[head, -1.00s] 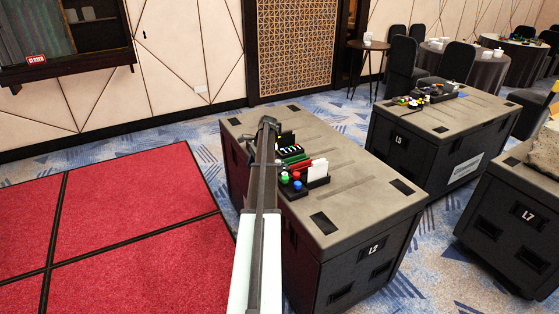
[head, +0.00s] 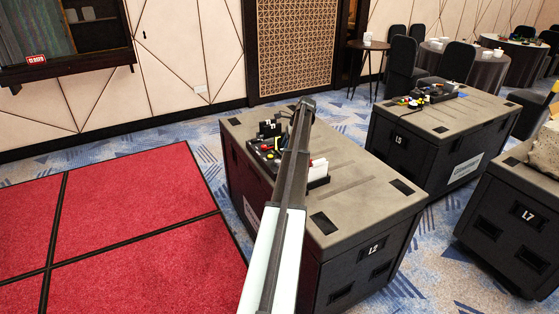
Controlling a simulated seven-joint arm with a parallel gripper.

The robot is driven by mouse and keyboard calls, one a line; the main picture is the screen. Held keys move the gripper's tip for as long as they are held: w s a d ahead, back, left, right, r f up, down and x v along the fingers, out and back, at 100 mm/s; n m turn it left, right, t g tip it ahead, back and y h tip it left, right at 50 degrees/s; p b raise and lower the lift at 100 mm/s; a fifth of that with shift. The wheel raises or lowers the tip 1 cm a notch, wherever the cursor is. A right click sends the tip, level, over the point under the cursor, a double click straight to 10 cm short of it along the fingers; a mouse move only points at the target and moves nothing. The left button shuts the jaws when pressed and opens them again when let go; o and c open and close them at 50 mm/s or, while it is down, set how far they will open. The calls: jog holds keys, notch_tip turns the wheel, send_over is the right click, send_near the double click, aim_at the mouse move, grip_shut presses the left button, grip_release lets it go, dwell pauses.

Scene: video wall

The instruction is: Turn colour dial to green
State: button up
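A cluster of small control items (head: 266,147) sits on top of the black case marked L2 (head: 355,205), with specks of yellow, red and white. They are too small for me to pick out a colour dial or read its setting. My arm crosses in front and hides the right part of the cluster. Its far end is above the case. I cannot make out my gripper or its fingers; they seem hidden behind the arm.
A white block (head: 318,169) stands in a black holder right of my arm. Black upright pieces (head: 270,127) stand at the cluster's back. The case top's right side is clear. Case L5 (head: 430,140) and case L7 (head: 510,225) stand to the right.

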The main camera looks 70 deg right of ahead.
aim_at(279, 161)
jog(key=x, duration=0.7)
jog(key=shift+f, duration=0.3)
jog(key=c, duration=1)
